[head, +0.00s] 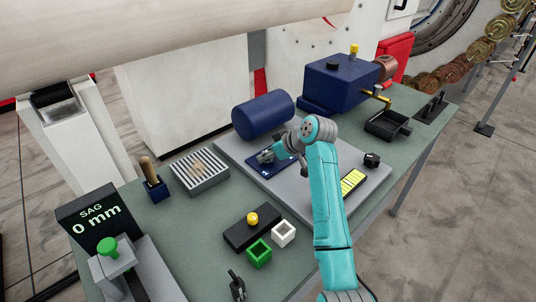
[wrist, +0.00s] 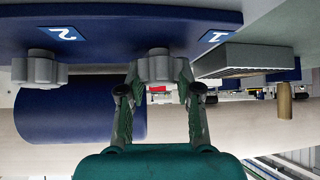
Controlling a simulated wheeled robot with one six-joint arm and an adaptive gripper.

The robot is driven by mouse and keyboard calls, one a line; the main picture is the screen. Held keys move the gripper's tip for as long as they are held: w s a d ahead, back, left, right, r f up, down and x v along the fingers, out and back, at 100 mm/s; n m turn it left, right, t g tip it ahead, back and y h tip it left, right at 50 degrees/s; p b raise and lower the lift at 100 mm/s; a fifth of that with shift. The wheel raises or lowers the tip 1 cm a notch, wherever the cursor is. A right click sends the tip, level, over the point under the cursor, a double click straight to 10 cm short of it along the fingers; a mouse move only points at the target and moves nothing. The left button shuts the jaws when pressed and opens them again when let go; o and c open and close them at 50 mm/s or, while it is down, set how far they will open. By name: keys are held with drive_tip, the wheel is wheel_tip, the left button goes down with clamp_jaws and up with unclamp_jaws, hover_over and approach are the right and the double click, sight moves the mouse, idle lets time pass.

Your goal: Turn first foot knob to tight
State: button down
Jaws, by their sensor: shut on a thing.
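The first foot knob (wrist: 158,66) is a grey lobed knob on a dark blue plate (wrist: 120,17), beside a white label marked 1 (wrist: 216,36). My gripper (wrist: 159,84) has one finger on each side of this knob and is shut on it. A second grey knob (wrist: 38,69), beside the label marked 2 (wrist: 62,33), sits apart to the left in the wrist view. In the head view my gripper (head: 268,156) is low over the blue plate (head: 262,170) and hides much of the knobs. I cannot read the knob's turn position.
A blue cylinder (head: 263,115) lies just behind the plate. A blue box (head: 340,83) stands at the back right. A display (head: 97,216) reads SAG 0 mm. A slotted grey block (head: 199,172) and green and white cubes (head: 259,253) stand on the green bench.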

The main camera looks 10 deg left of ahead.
drive_tip(key=m+t+h, duration=0.1)
drive_tip(key=m, duration=0.1)
drive_tip(key=m+t+h, duration=0.1)
drive_tip(key=m, duration=0.1)
drive_tip(key=shift+s+a+t, duration=0.1)
drive_tip(key=shift+t, duration=0.2)
drive_tip(key=m+t+h, duration=0.1)
drive_tip(key=m+h, duration=0.1)
drive_tip(key=m, duration=0.2)
drive_tip(key=shift+a+h, duration=0.1)
drive_tip(key=shift+h, duration=0.3)
drive_tip(key=m+t+h, duration=0.1)
drive_tip(key=m+h, duration=0.2)
drive_tip(key=m, duration=0.1)
drive_tip(key=shift+m, duration=0.3)
drive_tip(key=shift+m+g+h, duration=0.3)
drive_tip(key=shift+m+h, duration=1.3)
drive_tip(key=shift+m, duration=0.3)
drive_tip(key=c, duration=0.8)
unclamp_jaws()
drive_tip(key=shift+o, duration=0.2)
wheel_tip(320, 180, up, 10)
drive_tip(key=shift+f, duration=0.1)
